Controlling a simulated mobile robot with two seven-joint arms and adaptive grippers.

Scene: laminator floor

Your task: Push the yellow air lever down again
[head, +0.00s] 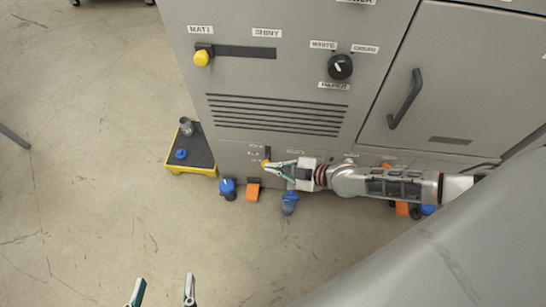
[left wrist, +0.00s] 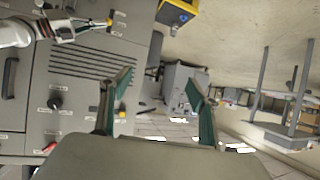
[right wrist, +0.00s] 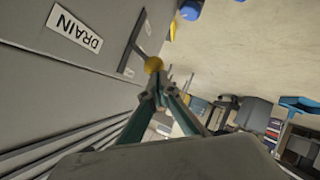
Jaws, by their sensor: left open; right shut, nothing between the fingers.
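The yellow air lever's knob (head: 265,162) shows low on the grey machine front, just below a short dark slot (head: 267,151). My right gripper (head: 271,164) is shut and empty, its tips right at the knob. In the right wrist view the yellow knob (right wrist: 153,65) stands just beyond the closed fingertips (right wrist: 155,82), beside the dark slot and a DRAIN label (right wrist: 75,27). Whether the tips touch it I cannot tell. My left gripper (head: 163,290) is open and empty over the floor, away from the machine; its spread fingers show in the left wrist view (left wrist: 160,85).
A yellow-edged black platform (head: 195,170) holding a grey cup and a blue item stands at the machine's left corner. Blue and orange pedals or fittings (head: 253,190) line its foot. Another yellow knob (head: 201,58) sits higher by MATT.

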